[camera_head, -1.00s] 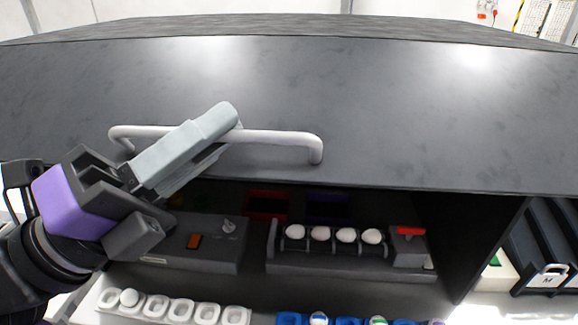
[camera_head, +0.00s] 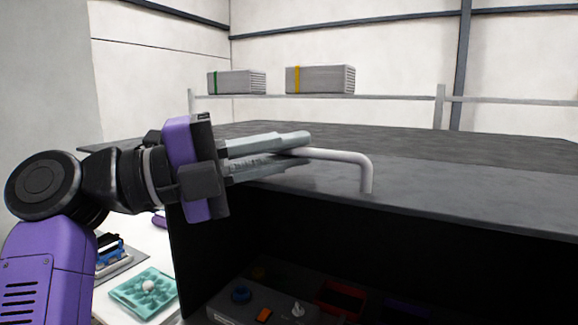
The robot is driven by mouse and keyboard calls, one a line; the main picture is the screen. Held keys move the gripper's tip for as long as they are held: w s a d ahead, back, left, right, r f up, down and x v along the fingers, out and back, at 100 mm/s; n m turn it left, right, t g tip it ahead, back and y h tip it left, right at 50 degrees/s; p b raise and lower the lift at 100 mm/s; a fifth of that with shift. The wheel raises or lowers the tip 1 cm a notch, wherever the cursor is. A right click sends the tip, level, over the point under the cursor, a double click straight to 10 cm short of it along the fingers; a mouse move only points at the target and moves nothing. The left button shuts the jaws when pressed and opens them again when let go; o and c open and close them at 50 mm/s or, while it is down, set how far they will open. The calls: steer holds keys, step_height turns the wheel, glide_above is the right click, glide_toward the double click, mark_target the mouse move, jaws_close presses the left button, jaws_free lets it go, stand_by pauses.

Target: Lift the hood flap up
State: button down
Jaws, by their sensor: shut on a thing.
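The dark grey hood flap (camera_head: 450,189) is raised, and I see its face at a shallow angle above the dark opening. A light grey bar handle (camera_head: 345,156) is fixed to the flap. My gripper (camera_head: 290,145) is at the left part of this handle, its two grey fingers closed around the bar. The fingers hide the handle's left end. The purple and black wrist of my arm reaches in from the left.
Inside the hood are a grey box with knobs (camera_head: 240,308) and a red bin (camera_head: 341,298). A teal egg tray (camera_head: 143,291) with a white egg stands on the white surface at lower left. Two grey boxes sit on a shelf (camera_head: 400,98) behind.

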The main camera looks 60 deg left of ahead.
mark_target(221, 161)
steer(key=shift+w+r, duration=0.1)
steer(key=shift+r, duration=0.1)
steer(key=c, duration=1.8)
jaws_free()
steer(key=shift+o, duration=0.2)
steer(key=b+v, duration=0.3)
steer(key=v, duration=0.4)
steer(key=shift+s+a, duration=0.1)
steer(key=shift+s, duration=0.3)
